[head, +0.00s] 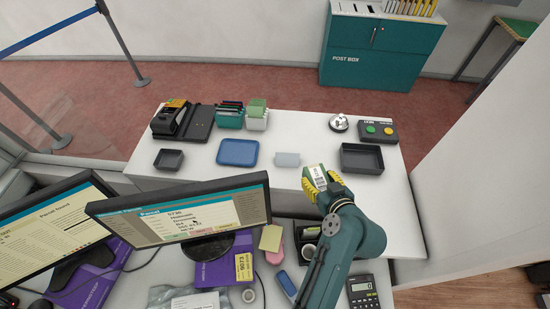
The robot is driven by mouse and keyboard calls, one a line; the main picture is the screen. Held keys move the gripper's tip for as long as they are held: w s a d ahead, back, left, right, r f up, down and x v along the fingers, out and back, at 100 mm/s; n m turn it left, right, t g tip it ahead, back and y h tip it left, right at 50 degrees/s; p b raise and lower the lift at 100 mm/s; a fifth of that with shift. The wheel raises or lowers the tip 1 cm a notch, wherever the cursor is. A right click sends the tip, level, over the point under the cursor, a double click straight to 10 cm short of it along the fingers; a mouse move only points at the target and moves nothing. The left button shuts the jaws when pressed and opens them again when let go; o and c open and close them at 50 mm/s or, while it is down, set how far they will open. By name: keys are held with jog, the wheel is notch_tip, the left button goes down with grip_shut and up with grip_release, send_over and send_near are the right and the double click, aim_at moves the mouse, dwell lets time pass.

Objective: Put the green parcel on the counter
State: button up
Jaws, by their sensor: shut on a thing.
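The green parcel (318,174) is a small green box with a white label that carries a barcode. My gripper (321,182) is shut on it, with yellow fingers beside the parcel. They are over the front part of the white counter (270,125), between a small white block and a dark tray. The height of the parcel above the counter is hard to tell from this view. My arm hides part of the desk below it.
On the counter are a blue tray (238,152), a white block (287,159), a dark tray (362,158), a small dark tray (169,159), a bell (339,122) and a button box (378,131). Two monitors (185,210) stand at the lower left. The counter's middle back is clear.

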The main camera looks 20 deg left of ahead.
jog(key=b, duration=1.3)
send_over(313, 159)
jog(key=s+d, duration=0.1)
jog(key=s, duration=0.5)
notch_tip(313, 159, down, 2)
notch_tip(313, 159, up, 3)
jog(key=w+a+b, duration=0.1)
jog(key=w+b, duration=0.2)
jog(key=b, duration=0.3)
jog(key=shift+y, duration=0.3)
notch_tip(313, 159, down, 10)
jog(key=b, duration=0.2)
jog(key=shift+s+r+b, duration=0.1)
jog(key=shift+r+b, duration=0.1)
jog(key=shift+b, duration=0.2)
jog(key=shift+f, duration=0.15)
jog(key=o, duration=1.3)
jog(key=shift+f, duration=0.1)
jog(key=shift+c, duration=0.2)
